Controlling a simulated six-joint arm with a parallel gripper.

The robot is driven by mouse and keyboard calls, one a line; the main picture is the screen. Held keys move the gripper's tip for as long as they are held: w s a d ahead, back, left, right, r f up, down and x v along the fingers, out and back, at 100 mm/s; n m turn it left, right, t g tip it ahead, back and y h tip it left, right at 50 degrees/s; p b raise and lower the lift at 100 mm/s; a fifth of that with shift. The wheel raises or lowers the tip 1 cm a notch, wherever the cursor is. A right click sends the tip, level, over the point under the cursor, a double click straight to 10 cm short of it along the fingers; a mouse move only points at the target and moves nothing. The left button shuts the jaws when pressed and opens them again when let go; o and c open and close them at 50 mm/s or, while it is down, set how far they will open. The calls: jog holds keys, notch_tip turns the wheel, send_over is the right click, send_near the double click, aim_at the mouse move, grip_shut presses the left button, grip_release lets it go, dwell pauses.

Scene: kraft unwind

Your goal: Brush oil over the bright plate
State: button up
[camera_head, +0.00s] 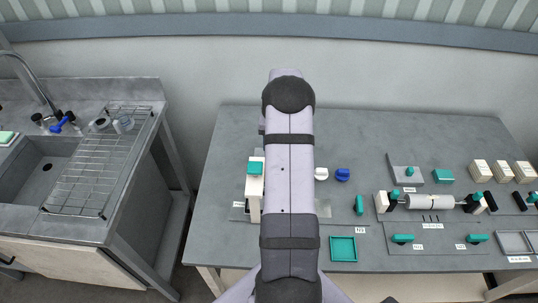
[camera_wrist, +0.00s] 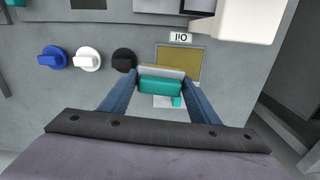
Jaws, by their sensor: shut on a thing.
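My gripper (camera_wrist: 162,86) is shut on a teal-handled block with a grey strip along its far edge, which looks like the brush (camera_wrist: 160,85). It is above the grey bench, at the near edge of a yellowish square pad (camera_wrist: 182,62). The label (camera_wrist: 181,38) beside the pad appears upside down and seems to read OIL. I cannot tell whether the brush touches the pad. In the head view my arm hides the gripper, the brush and the pad.
A white post (camera_head: 254,198) with a teal top stands close left of my arm; its pale body (camera_wrist: 225,20) fills the wrist view's upper right. White (camera_head: 321,174) and blue (camera_head: 342,175) knobs, a teal tray (camera_head: 343,249) and a roller (camera_head: 430,202) stand to the right.

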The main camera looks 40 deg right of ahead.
jog(key=s+d+r+m+p, duration=0.1)
jog(key=s+d+r+p, duration=0.15)
jog(key=s, duration=0.35)
jog(key=s+a+f+n, duration=0.1)
jog(key=s+a+f, duration=0.1)
jog(key=s, duration=0.4)
jog(key=s+a+f+n+p, duration=0.1)
jog(key=s+a+f, duration=0.1)
jog(key=s, duration=0.4)
jog(key=shift+a+f, duration=0.15)
jog(key=shift+a, duration=0.4)
jog(key=shift+s+f, duration=0.1)
jog(key=shift+f+b, duration=1.95)
jog(key=shift+f, duration=0.5)
jog(key=shift+f+b, duration=0.4)
jog(key=shift+f, duration=0.1)
